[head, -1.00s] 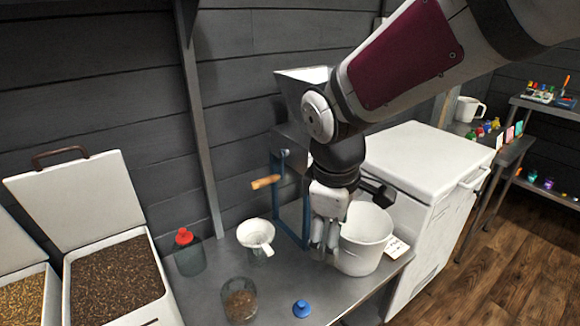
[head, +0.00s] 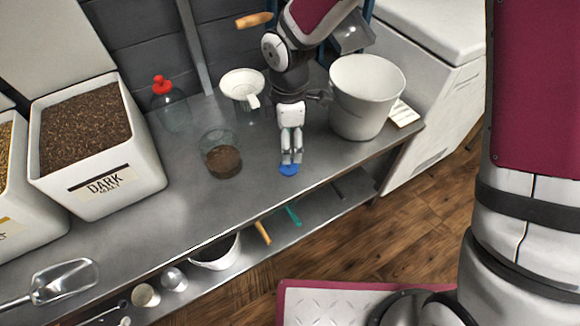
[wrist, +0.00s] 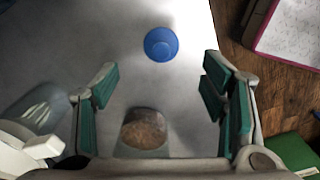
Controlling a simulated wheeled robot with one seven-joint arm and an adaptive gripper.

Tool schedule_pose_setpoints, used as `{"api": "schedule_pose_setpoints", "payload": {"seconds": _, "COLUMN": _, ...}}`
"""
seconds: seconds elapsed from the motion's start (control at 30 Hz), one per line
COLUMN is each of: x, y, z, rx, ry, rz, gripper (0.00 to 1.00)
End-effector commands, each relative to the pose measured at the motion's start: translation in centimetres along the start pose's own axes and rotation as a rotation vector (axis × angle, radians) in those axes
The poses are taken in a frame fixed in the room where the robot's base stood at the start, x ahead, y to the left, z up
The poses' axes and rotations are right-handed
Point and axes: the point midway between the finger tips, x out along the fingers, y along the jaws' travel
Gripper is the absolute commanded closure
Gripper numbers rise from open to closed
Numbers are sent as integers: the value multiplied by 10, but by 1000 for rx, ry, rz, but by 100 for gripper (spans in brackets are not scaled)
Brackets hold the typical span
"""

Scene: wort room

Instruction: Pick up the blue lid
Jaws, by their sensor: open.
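The blue lid (head: 289,169) lies on the metal table near its front edge. In the wrist view the blue lid (wrist: 161,44) lies flat beyond the fingertips, between the lines of the two fingers. My gripper (head: 291,157) points down at the lid, and its fingertips cover the lid's far part in the head view. In the wrist view my gripper (wrist: 160,85) is open with nothing between its green-padded fingers. Whether the fingertips touch the table cannot be told.
A glass jar with brown grain (head: 222,158) stands left of the lid. A white bucket (head: 364,98) stands to the right. A funnel (head: 242,84) and a red-topped bottle (head: 168,104) stand behind. The table's front edge (head: 300,196) is close to the lid.

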Motion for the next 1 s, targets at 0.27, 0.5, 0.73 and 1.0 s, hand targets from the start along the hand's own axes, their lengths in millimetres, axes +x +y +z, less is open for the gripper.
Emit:
{"api": "schedule_pose_setpoints", "payload": {"seconds": 0.27, "x": 29, "y": 0, "z": 0, "rx": 1, "ry": -1, "rz": 0, "gripper": 34}}
{"api": "schedule_pose_setpoints", "payload": {"seconds": 0.5, "x": 48, "y": -1, "z": 0, "rx": 1, "ry": -1, "rz": -1, "gripper": 34}}
{"api": "schedule_pose_setpoints", "payload": {"seconds": 0.73, "x": 79, "y": -2, "z": 0, "rx": 2, "ry": -2, "rz": -1, "gripper": 34}}
{"api": "schedule_pose_setpoints", "payload": {"seconds": 1.0, "x": 81, "y": -2, "z": 0, "rx": 2, "ry": -1, "rz": 2, "gripper": 34}}
